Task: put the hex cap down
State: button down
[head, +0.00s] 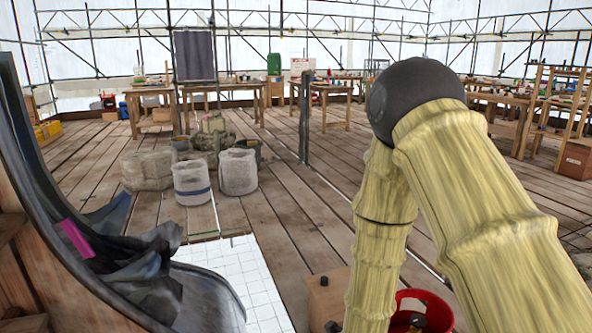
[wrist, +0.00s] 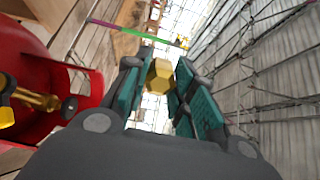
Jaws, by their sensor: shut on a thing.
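The hex cap (wrist: 160,76) is a small gold, six-sided piece. In the wrist view it sits between the teal-padded fingers of my gripper (wrist: 158,67), which is shut on it. The cap is held up, with bright background beyond it. In the head view my own arm fills the right side, and I cannot make out the gripper or the cap there.

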notch_tip(320, 180, up, 24)
jog(key=p, duration=2.3)
jog(key=s+f+n+y, duration=0.3)
jog(key=f+y, duration=0.2)
jog(key=f, duration=0.7)
jog(key=shift+f+t, duration=0.15)
jog(key=shift+t, duration=0.25)
jog(key=shift+a, duration=0.1)
